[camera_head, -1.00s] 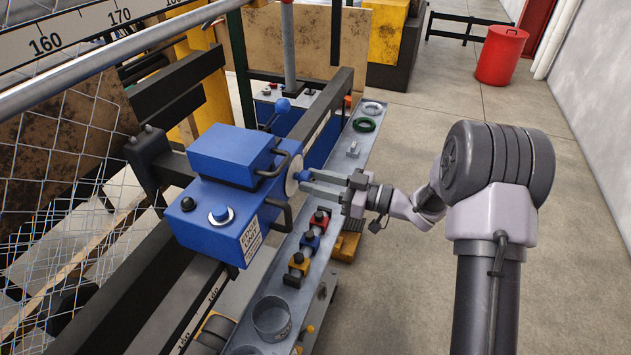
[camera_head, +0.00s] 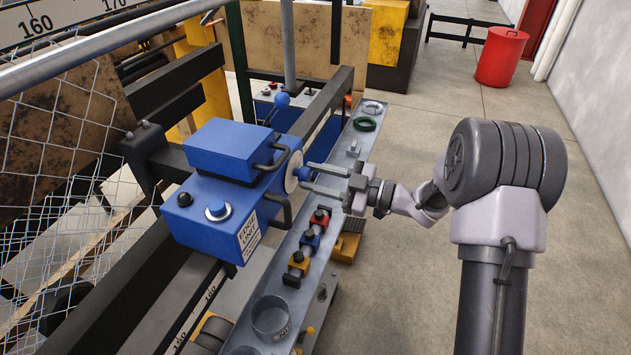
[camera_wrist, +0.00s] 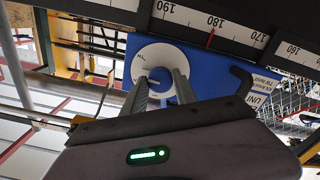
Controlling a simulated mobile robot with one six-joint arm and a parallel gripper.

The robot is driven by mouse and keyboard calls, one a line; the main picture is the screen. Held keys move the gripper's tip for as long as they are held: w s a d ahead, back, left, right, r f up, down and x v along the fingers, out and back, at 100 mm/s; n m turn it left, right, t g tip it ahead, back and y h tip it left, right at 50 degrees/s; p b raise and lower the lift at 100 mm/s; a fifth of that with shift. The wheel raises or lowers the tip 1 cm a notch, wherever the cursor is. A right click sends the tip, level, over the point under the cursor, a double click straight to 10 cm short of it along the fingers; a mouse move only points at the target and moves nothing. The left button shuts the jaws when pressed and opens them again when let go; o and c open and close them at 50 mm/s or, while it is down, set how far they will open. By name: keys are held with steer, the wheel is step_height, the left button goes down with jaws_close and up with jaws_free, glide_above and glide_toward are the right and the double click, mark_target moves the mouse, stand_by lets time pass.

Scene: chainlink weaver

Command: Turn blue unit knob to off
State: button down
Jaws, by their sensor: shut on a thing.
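The blue unit (camera_head: 228,150) stands on the machine rail at left centre in the head view. It carries a label reading "EDGE UNIT" and has a pale round dial (camera_head: 294,172) on its right side. A small blue knob (camera_head: 303,173) sticks out of the dial. My gripper (camera_head: 308,179) reaches in from the right, its two fingers on either side of the knob and shut on it. In the wrist view, the white dial (camera_wrist: 155,57) shows behind the fingers (camera_wrist: 160,82), with the blue knob (camera_wrist: 159,77) between them, partly hidden. The dial marks are too small to read.
Black handles (camera_head: 277,211) project near the dial.

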steer(key=n+b, duration=1)
steer(key=n, duration=0.4)
steer(key=shift+r+n+b, duration=0.1)
steer(key=shift+n+b, duration=0.3)
steer(key=shift+n, duration=1.8)
steer(key=c, duration=1)
jaws_free()
steer(key=shift+o, duration=0.2)
